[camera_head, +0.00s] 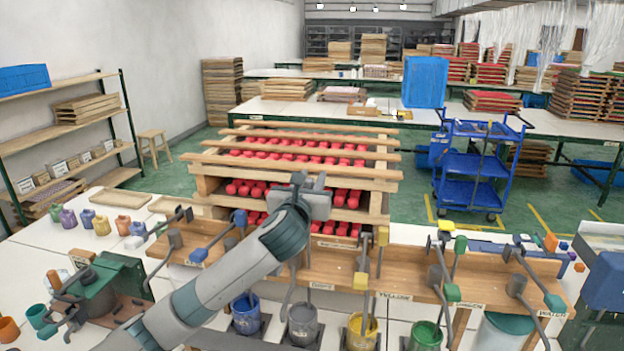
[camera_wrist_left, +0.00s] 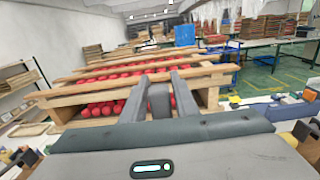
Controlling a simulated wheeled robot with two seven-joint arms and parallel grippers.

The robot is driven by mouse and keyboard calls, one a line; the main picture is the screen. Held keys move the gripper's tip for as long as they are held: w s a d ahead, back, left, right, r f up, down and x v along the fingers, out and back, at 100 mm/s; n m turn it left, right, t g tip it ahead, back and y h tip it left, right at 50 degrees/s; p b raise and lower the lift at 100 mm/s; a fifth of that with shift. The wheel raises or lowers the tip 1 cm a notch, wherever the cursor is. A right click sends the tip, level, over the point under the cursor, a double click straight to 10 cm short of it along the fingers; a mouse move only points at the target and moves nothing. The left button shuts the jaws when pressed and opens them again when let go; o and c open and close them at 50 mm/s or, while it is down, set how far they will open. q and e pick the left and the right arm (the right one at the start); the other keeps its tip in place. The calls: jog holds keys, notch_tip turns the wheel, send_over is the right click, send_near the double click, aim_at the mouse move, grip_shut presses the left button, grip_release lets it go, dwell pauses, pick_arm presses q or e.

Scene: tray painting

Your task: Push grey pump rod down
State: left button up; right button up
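My left gripper (camera_head: 310,184) is above the bench, higher than the neighbouring pump knobs. In the left wrist view my left gripper (camera_wrist_left: 160,76) has its two fingers either side of a dark grey knob (camera_wrist_left: 159,98), which fills most of the gap and looks held. This looks like the top of the grey pump rod. Its lower part is hidden behind my arm in the head view. A grey bucket (camera_head: 303,325) stands below, in front of the wooden pump bench (camera_head: 340,257). My right gripper is not in view.
A wooden rack (camera_head: 215,172) with red pots is just behind. Blue (camera_head: 246,315), yellow (camera_head: 362,333) and green (camera_head: 425,336) buckets flank the grey one.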

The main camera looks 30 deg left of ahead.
pick_arm(q)
grip_shut()
notch_tip(320, 180, down, 8)
jog(key=b, duration=0.1)
jog(key=shift+r+b, duration=0.15)
jog(key=shift+b, duration=0.2)
jog(key=shift+o, duration=2.2)
grip_release()
jog(key=shift+s, duration=0.1)
